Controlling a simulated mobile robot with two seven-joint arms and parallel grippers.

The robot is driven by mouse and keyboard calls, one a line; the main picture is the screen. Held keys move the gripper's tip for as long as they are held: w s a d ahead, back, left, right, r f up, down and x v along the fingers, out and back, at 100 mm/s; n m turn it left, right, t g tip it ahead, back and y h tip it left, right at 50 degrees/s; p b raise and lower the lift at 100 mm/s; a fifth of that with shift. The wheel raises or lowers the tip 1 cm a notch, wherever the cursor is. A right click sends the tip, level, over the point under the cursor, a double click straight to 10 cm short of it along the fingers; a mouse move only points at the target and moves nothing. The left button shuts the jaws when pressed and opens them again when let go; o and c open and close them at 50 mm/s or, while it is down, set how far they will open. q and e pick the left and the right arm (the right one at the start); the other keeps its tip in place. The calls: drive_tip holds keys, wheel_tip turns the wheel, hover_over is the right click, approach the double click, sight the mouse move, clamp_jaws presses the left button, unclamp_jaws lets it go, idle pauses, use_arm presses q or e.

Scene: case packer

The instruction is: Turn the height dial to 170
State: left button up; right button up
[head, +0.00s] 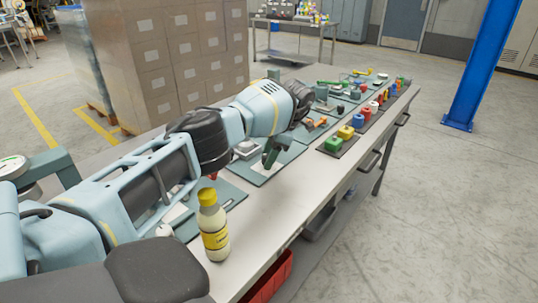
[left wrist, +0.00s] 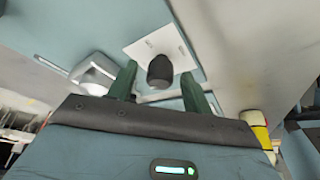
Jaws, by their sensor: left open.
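The height dial is a dark round knob (left wrist: 160,70) on a white plate (left wrist: 148,42) with small marks, fixed to a blue-grey panel. The marks are too small to read. My left gripper (left wrist: 159,68) has its two green fingers apart, one on each side of the knob in the left wrist view. I cannot tell whether they touch it. In the head view my left gripper (head: 270,160) points down over a blue-grey panel on the bench, and I cannot make out the dial there. My right gripper is not in view.
A bottle with a yellow cap (head: 213,228) stands on the bench (head: 283,210) near my left arm. Coloured knobs or buttons (head: 345,132) line the bench farther along. Stacked cartons (head: 155,55) stand behind. A light-coloured raised part (left wrist: 97,72) sits left of the knob.

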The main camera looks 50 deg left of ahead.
use_arm(q)
drive_tip(key=b+v, duration=0.1)
drive_tip(key=v, duration=0.5)
drive_tip(key=shift+w+b, duration=0.1)
drive_tip(key=shift+b, duration=0.25)
drive_tip(key=shift+v, duration=0.9)
